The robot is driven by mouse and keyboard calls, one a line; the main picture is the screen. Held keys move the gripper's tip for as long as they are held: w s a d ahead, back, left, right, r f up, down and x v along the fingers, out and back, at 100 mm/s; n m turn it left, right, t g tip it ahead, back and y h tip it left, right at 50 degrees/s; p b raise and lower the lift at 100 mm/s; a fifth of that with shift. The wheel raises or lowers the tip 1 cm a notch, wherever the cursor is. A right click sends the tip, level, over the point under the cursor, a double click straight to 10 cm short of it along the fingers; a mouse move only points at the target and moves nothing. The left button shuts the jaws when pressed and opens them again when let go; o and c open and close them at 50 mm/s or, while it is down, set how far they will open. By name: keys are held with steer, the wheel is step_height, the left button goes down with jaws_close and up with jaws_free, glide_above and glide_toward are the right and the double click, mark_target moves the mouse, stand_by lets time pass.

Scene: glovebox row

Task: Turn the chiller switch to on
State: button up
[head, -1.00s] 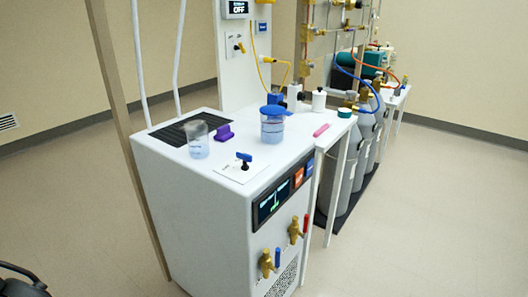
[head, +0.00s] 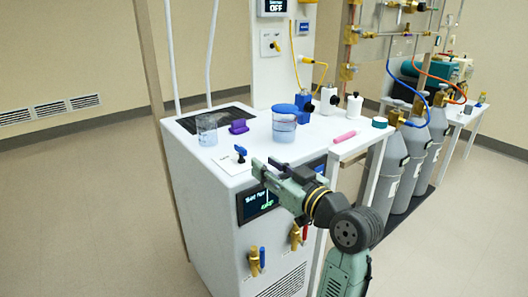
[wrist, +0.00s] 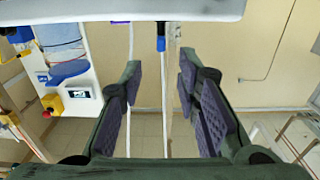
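The white chiller (head: 218,230) stands in front of me. The blue-handled switch (head: 240,153) stands on a small white plate near the front of its top. The switch also shows in the upside-down wrist view (wrist: 161,43), beyond the fingertips and in line with the gap between them. My gripper (head: 263,168) is open and empty, just right of the switch in the head view. I see no clear contact. The chiller's front display (head: 262,200) is lit, partly covered by my gripper. I cannot tell which position the switch is in.
A beaker (head: 207,131), a purple piece (head: 238,127) and a blue-lidded jar (head: 284,128) stand on the chiller top. A panel screen (head: 272,6) reads OFF. Brass valves (head: 254,262) stick out of the chiller front. Grey cylinders (head: 412,160) stand at the right.

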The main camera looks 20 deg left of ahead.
mark_target(246, 152)
steer(key=p+x, duration=0.2)
steer(key=x, duration=0.8)
steer(key=shift+w+a, duration=0.2)
steer(key=shift+a, duration=0.15)
steer(key=shift+c, duration=0.4)
jaws_close()
